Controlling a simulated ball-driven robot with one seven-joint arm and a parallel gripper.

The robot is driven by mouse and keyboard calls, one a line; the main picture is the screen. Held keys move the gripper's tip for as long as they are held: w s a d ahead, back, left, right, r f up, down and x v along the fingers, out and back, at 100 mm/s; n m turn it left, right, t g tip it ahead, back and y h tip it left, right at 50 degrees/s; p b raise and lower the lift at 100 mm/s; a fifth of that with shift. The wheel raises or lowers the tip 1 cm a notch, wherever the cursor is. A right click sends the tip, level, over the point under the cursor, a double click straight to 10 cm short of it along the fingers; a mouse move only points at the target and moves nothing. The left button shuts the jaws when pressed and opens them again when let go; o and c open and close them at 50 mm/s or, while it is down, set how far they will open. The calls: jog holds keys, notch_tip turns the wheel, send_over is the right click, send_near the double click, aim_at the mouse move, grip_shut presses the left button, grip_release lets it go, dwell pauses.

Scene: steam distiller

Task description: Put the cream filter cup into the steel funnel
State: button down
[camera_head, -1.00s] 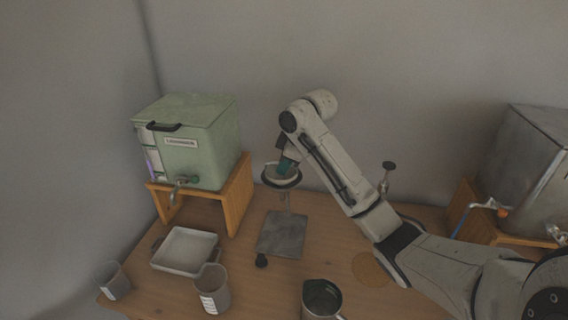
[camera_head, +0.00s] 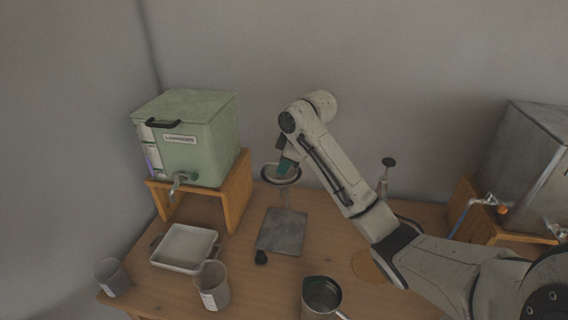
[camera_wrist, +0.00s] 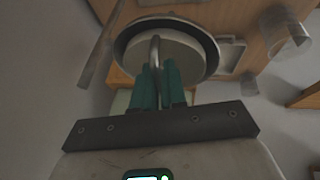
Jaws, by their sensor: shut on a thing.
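The cream filter cup (camera_wrist: 187,55) is a pale round piece with a thin metal loop handle. My gripper (camera_wrist: 158,78) has green fingers shut on that handle. In the wrist view the cup lies within the dark round rim of the steel funnel (camera_wrist: 211,47). In the head view my gripper (camera_head: 284,165) points down at the funnel (camera_head: 297,179), which sits on a stand above a grey base plate (camera_head: 282,232). The cup's pale top shows inside the rim. I cannot tell how deep the cup sits, as its underside is hidden.
A green boiler (camera_head: 190,140) stands on a wooden stand (camera_head: 236,195) at left. A white tray (camera_head: 184,247), two beakers (camera_head: 212,285) (camera_head: 112,277) and a metal jug (camera_head: 321,298) are in front. A steel tank (camera_head: 535,150) stands at right. Bare wall is behind.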

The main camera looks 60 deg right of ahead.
jog(key=shift+f, duration=0.5)
jog(key=c, duration=1.1)
grip_release()
notch_tip(320, 180, up, 6)
jog(key=p, duration=0.4)
jog(key=shift+f+p, duration=0.2)
jog(key=shift+p, duration=0.2)
jog(key=shift+r+p, duration=0.4)
jog(key=shift+r, duration=0.85)
